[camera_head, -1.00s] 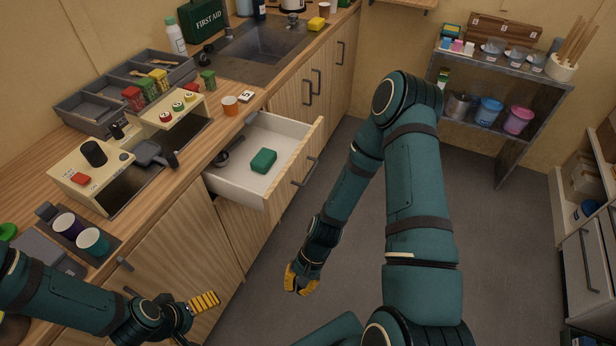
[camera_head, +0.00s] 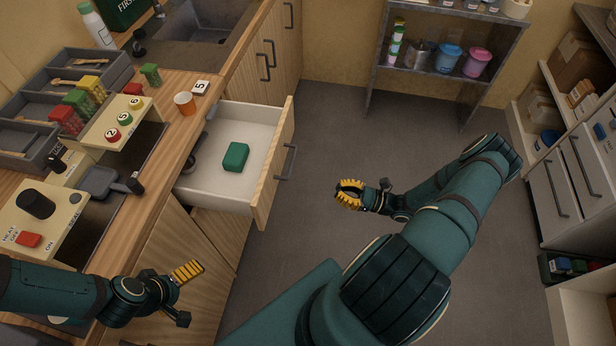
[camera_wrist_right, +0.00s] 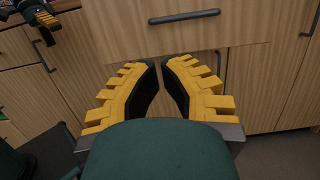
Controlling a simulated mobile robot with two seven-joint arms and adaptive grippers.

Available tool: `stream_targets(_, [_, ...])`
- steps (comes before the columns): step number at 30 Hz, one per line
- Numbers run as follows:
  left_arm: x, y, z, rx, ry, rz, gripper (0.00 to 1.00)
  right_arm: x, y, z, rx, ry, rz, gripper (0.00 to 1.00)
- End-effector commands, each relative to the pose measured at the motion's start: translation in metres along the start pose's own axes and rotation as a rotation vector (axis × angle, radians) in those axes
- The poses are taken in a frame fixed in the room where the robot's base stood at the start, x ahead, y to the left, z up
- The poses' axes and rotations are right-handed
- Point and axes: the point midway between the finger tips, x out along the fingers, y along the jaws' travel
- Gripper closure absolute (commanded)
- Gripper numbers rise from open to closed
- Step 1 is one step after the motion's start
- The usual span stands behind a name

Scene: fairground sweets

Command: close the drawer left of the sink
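The drawer (camera_head: 219,183) left of the sink (camera_head: 201,22) is pulled out from the wooden counter. It is white inside and holds a green block (camera_head: 236,157) and a dark item partly under the counter edge. Its wooden front has a dark handle (camera_head: 286,162), which also shows in the right wrist view (camera_wrist_right: 184,17). My right gripper (camera_head: 346,194) is in front of the drawer, apart from the handle, with nothing held. In the right wrist view its fingertips (camera_wrist_right: 167,66) have a small gap between them. My left gripper (camera_head: 196,271) is near the lower cabinet doors; its finger gap is hidden.
A metal shelf (camera_head: 440,83) stands at the back, and a white drawer unit (camera_head: 565,185) at right. The floor before the drawer is clear.

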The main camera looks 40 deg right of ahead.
Motion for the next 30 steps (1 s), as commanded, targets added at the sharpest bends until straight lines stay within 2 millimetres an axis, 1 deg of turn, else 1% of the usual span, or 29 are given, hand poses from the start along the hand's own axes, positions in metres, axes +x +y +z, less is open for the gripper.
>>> stream_targets(5, [-0.003, 0.001, -0.001, -0.001, 0.002, 0.0, 0.0, 0.024, 0.001, 0.001, 0.001, -0.001, 0.005, 1.0])
stream_targets(15, [-0.007, 0.003, -0.003, -0.002, 0.007, -0.001, 0.0, 0.091, 0.002, 0.0, 0.002, 0.0, 0.007, 1.0])
stream_targets(18, [-0.008, 0.003, -0.004, -0.003, 0.008, -0.001, 0.0, 0.108, 0.002, 0.0, 0.002, 0.001, 0.007, 1.0])
stream_targets(21, [-0.008, 0.003, -0.004, -0.003, 0.009, -0.001, 0.0, 0.122, 0.002, 0.0, 0.001, 0.001, 0.007, 1.0])
stream_targets(24, [-0.009, 0.003, -0.004, -0.003, 0.009, -0.001, 0.0, 0.13, 0.002, 0.0, 0.001, 0.002, 0.006, 1.0])
stream_targets(30, [-0.009, 0.003, -0.004, -0.003, 0.01, -0.001, 0.0, 0.138, 0.002, -0.001, 0.0, 0.003, 0.005, 1.0])
